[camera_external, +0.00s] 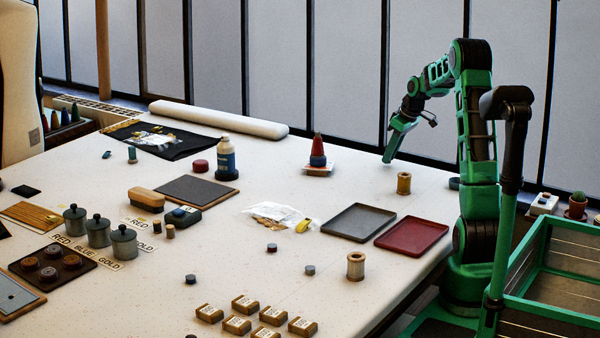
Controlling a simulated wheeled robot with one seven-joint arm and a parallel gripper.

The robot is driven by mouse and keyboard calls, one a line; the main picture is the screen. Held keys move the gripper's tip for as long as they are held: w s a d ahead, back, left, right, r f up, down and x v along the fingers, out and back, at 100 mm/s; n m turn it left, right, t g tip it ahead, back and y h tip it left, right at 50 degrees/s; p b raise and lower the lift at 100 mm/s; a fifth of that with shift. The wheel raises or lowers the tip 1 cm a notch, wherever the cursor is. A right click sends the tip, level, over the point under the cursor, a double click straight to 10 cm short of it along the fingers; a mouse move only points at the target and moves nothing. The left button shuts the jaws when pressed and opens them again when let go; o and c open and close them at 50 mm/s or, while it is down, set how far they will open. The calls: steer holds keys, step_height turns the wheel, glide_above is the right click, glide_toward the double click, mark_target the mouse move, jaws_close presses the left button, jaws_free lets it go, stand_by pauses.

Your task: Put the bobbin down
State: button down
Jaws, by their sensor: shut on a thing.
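My gripper (388,157) points down at the right side of the table, above the white top. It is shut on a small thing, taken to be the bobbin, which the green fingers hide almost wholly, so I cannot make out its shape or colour. A gold spool (404,184) stands upright on the table just right of and in front of my gripper, apart from it. A paler spool (355,266) stands near the front edge. Small dark discs (271,248) and a grey one (309,270) lie in the middle front.
A grey tray (345,232) and a red tray (384,244) lie side by side in front of the gold spool. A red-topped cone (318,150) stands left of my gripper. Several small labelled boxes (236,325) line the front. The white table (345,185) is clear between cone and trays.

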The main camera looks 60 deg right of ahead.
steer(key=shift+f, duration=0.55)
steer(key=shift+s+f, duration=0.1)
steer(key=shift+f, duration=0.3)
steer(key=shift+f, duration=0.15)
steer(key=c, duration=1.7)
jaws_free()
steer(key=shift+a+f, duration=0.1)
steer(key=shift+f, duration=0.1)
steer(key=shift+o, duration=0.2)
steer(key=shift+a, duration=0.2)
steer(key=shift+r, duration=0.35)
steer(key=v, duration=1.2)
steer(key=shift+d+r, duration=0.3)
steer(key=shift+r, duration=0.1)
